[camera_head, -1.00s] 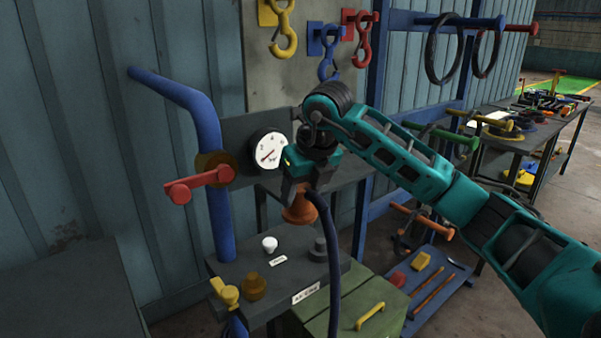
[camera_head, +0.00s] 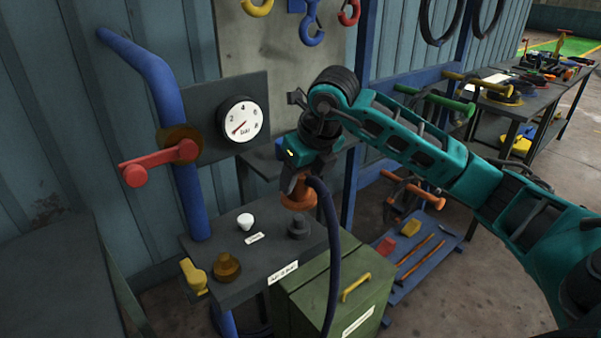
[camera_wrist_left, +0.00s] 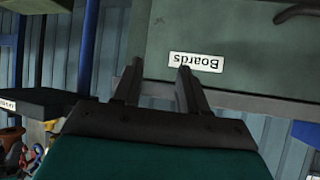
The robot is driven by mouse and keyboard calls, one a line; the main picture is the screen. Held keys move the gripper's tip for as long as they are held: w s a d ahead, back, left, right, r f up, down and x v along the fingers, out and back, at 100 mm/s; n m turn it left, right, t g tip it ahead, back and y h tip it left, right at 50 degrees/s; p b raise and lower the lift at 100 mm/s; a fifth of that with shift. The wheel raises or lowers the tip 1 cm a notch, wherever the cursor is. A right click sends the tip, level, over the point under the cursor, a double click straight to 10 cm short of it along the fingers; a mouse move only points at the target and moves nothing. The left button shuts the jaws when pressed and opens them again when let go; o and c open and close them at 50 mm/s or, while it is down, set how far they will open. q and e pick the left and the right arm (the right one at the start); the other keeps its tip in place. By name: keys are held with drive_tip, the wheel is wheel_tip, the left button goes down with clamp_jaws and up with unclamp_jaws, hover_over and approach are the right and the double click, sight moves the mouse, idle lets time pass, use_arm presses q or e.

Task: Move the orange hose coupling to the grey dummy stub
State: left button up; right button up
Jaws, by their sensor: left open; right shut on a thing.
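The orange hose coupling (camera_head: 298,196) is in my right gripper (camera_head: 296,182), which is shut on it. A dark hose (camera_head: 329,250) runs down from beside the gripper, in front of the shelf. The grey dummy stub (camera_head: 298,227) stands upright on the dark shelf (camera_head: 215,243). In the head view the coupling appears just above the stub, with a small gap; the depth between them is hard to judge. My left gripper (camera_wrist_left: 158,82) is open and empty in the left wrist view, in front of a box labelled "Boards" (camera_wrist_left: 240,40). It is not in the head view.
A red lever (camera_head: 160,161) on a blue pipe and a pressure gauge (camera_head: 239,119) are behind. A green box (camera_head: 330,297) stands close in front.

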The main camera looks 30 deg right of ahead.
sight(312, 181)
drive_tip(key=shift+f+b, duration=0.85)
drive_tip(key=shift+f, duration=0.5)
drive_tip(key=shift+f+b, duration=1.5)
drive_tip(key=shift+f, duration=0.25)
drive_tip(key=shift+f, duration=0.2)
drive_tip(key=shift+f+b, duration=0.25)
drive_tip(key=shift+b, duration=0.15)
drive_tip(key=o, duration=1.3)
drive_tip(key=p+v, duration=0.1)
drive_tip(key=v, duration=1.1)
drive_tip(key=shift+r, duration=0.2)
drive_tip(key=shift+s+r, duration=0.15)
drive_tip(key=shift+r, duration=0.2)
